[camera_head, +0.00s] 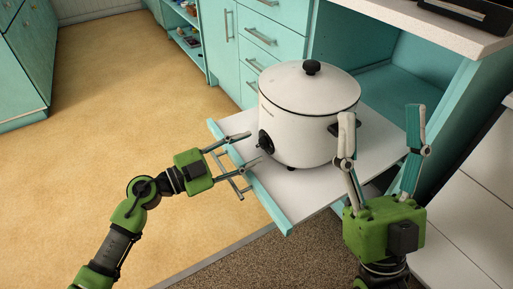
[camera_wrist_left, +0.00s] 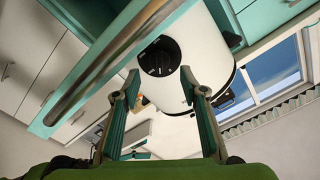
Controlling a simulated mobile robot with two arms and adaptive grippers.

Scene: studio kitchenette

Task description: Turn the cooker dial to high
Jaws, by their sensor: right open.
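The white slow cooker (camera_head: 300,115) stands upright on a pull-out shelf, its lid on. Its black dial (camera_head: 265,143) is on the side facing my left arm. The dial also shows in the left wrist view (camera_wrist_left: 159,57), with small pale marks below it; its setting is too small to read. My left gripper (camera_head: 255,148) is open and empty, pointing at the dial. In the left wrist view its fingertips (camera_wrist_left: 159,76) are spread to either side, just below the dial; contact cannot be told. My right gripper (camera_head: 381,114) is open and empty, pointing up in front of the cooker's right side.
The pull-out shelf (camera_head: 284,181) has a teal front edge with a metal bar handle (camera_head: 232,184) close under my left gripper. Teal drawers (camera_head: 262,60) stand behind. A white counter (camera_head: 440,25) overhangs at upper right. Floor at left (camera_head: 120,80) is clear.

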